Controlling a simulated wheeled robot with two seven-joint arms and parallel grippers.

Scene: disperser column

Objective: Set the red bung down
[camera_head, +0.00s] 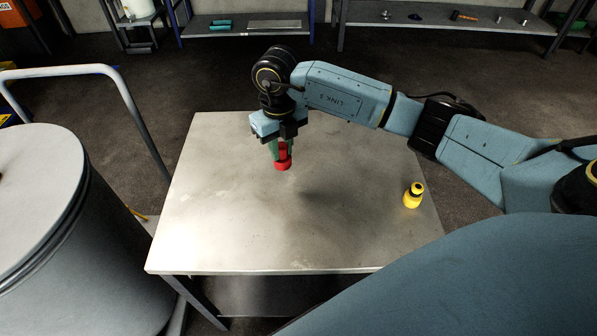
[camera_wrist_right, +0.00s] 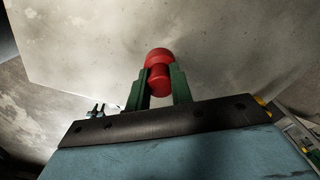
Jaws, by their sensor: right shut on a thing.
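The red bung (camera_head: 283,163) is in the head view at the upper middle of the grey metal table. It has a wider red end at the bottom and a narrower part above. My right gripper (camera_head: 280,150) is shut on it from above, with green fingers on its two sides. In the right wrist view the red bung (camera_wrist_right: 158,62) sits between the green fingers of my right gripper (camera_wrist_right: 160,82). Its lower end is at or close to the tabletop; I cannot tell whether it touches. My left gripper is not in view.
The metal table (camera_head: 220,215) is mostly bare. A yellow bung-like piece (camera_head: 413,195) stands near its right edge. A large grey drum (camera_head: 40,230) stands left of the table, beside a trolley handle (camera_head: 130,100). Shelves (camera_head: 450,22) line the back wall.

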